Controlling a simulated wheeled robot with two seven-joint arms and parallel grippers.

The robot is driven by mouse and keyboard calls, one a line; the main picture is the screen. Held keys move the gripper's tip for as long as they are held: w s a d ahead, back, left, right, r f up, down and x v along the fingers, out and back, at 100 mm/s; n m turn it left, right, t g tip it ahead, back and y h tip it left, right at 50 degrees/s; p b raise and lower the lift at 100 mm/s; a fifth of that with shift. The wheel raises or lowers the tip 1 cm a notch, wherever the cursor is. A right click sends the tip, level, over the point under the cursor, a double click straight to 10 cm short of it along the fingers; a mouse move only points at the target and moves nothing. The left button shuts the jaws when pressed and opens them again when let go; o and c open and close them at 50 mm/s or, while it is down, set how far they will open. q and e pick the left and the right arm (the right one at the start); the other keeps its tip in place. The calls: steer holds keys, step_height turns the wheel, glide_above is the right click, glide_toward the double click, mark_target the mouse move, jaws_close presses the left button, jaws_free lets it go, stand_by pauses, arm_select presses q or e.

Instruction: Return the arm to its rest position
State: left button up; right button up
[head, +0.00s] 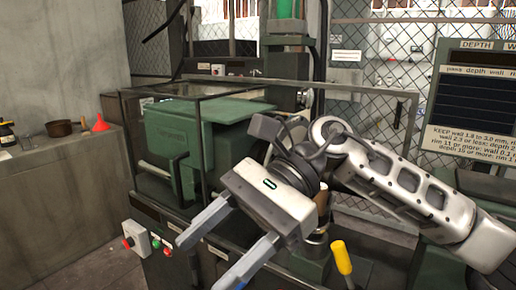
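My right arm comes in from the right. Its gripper (207,262) hangs in front of the green machine, with its two grey fingers spread apart, pointing down and to the left. Nothing shows between the fingers. My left gripper and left arm are not in view. The gripper body and arm hide part of the machine behind them.
A green machine (215,110) stands behind a glass-and-frame guard. A control box (135,238) with a red knob is at its lower left. A yellow handle (342,258) rises below my arm. A left counter holds a red funnel (100,124) and brown pot (60,128).

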steer(key=w+d+f+m+t+y, duration=0.1)
steer(key=w+m+t+y, duration=0.25)
steer(key=m+t, duration=0.6)
steer(key=w+d+f+m+t+y, duration=0.15)
steer(key=m+t+y, duration=0.3)
steer(key=m, duration=0.95)
steer(key=w+d+f+m+t+y, duration=0.1)
steer(key=w+m+t+y, duration=0.4)
steer(key=m, duration=0.6)
steer(key=d+f+m+t+h, duration=0.5)
steer(key=f+m+t+h, duration=0.2)
steer(key=f+m+h, duration=0.55)
steer(key=s+d+f+m+g+h, duration=0.3)
steer(key=s+d+f+m, duration=0.2)
steer(key=f, duration=0.5)
steer(key=s+d+f+m+g+h, duration=0.4)
steer(key=s+d+f+m, duration=0.1)
steer(key=s+f+m, duration=0.4)
steer(key=shift+s+f+m+g, duration=0.2)
steer(key=shift+f+m+g, duration=0.15)
steer(key=shift+f, duration=0.5)
